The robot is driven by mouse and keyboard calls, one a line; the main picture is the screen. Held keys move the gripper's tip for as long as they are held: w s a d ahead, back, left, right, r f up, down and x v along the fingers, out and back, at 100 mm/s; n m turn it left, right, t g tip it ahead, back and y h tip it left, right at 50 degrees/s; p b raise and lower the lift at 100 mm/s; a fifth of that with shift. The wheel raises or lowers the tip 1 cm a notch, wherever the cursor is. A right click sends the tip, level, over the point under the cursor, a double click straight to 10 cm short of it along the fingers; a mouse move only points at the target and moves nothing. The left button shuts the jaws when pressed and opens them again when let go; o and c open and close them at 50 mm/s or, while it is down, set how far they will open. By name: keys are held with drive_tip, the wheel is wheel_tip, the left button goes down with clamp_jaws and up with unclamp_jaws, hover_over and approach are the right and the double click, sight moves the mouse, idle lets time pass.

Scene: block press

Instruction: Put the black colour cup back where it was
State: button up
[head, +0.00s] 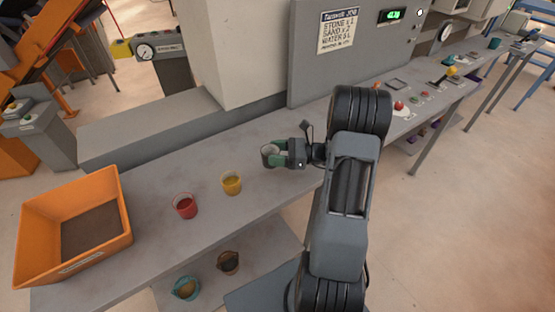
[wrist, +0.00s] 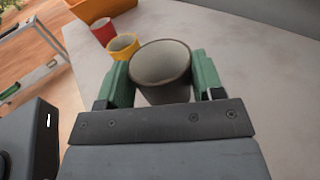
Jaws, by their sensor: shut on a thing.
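The black colour cup (wrist: 162,70) is between the green fingers of my gripper (wrist: 161,84) in the wrist view. It looks dark outside and pale grey inside, and I see no contents in it. In the head view the cup (head: 269,155) is held by my gripper (head: 277,154) at or just above the grey bench; I cannot tell whether it touches. It stands close to upright. A yellow cup (head: 231,183) and a red cup (head: 185,206) stand in a row to its left on the bench.
An orange bin (head: 125,222) stands at the left end of the bench (head: 150,185). A teal cup (head: 186,288) and a brown cup (head: 228,262) are on a lower shelf. The grey panel with a recipe sheet (head: 338,31) rises behind. Bench around the held cup is clear.

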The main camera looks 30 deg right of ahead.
drive_tip(key=f, duration=0.3)
drive_tip(key=shift+w+d+f, duration=0.2)
drive_tip(key=shift+d, duration=0.05)
drive_tip(key=shift+f, duration=0.25)
drive_tip(key=shift+f, duration=0.15)
drive_tip(key=o, duration=1.1)
